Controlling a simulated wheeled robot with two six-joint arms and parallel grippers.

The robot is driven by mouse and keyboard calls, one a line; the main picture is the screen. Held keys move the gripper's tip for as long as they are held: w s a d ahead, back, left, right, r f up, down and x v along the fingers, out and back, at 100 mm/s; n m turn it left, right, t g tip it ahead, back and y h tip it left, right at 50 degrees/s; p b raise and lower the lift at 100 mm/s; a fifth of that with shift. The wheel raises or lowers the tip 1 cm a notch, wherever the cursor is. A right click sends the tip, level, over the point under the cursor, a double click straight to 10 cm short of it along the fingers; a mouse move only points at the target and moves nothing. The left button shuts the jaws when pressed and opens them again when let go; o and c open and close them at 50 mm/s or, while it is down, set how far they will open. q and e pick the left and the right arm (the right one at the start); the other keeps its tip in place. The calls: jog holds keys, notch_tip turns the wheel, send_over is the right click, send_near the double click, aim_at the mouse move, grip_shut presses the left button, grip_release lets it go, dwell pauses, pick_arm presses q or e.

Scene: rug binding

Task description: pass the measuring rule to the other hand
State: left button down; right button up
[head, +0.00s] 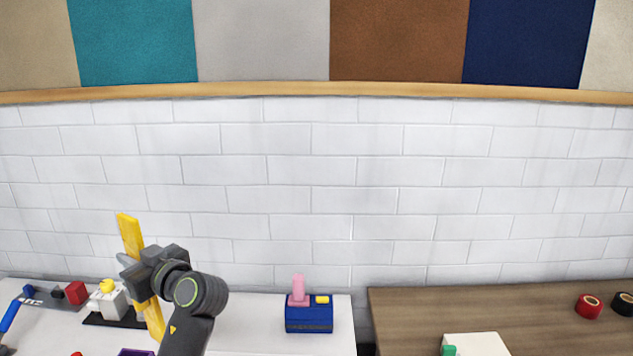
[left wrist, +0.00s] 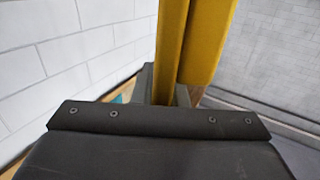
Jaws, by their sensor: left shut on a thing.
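The measuring rule is a long yellow bar (head: 131,238), held steeply tilted above the white table in the head view. My left gripper (head: 142,275) is shut on it near its middle, with the rule sticking out above and below the jaws. In the left wrist view the yellow rule (left wrist: 190,45) runs up from between the fingers (left wrist: 172,92), and much of the fingers is hidden behind the gripper body. My right gripper shows in neither view.
A blue box with a pink top (head: 309,318) stands on the white table (head: 255,325). A white and yellow device (head: 110,298) and a red block (head: 76,292) are at left. A wooden table (head: 420,310) at right bears tape rolls (head: 588,306) and a white block (head: 476,344).

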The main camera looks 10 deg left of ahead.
pick_arm(q)
jog(key=w+d+f+m+t+h, duration=0.1)
jog(key=d+f+m+t+h, duration=0.3)
jog(key=d+m+t, duration=0.15)
jog(key=s+d+r+m+t+h, duration=0.1)
jog(key=s+d+m+t+h, duration=0.1)
jog(key=d+m+h, duration=0.2)
jog(key=s+d+r+m+t+h, duration=0.1)
jog(key=s+d+m+t+h, duration=0.2)
jog(key=d+h, duration=0.5)
jog(key=d+m, duration=0.1)
jog(key=d, duration=0.3)
jog(key=shift+s+d+r+t+h, duration=0.15)
jog(key=shift+s+r+t+h, duration=0.05)
jog(key=shift+s+t+h, duration=0.15)
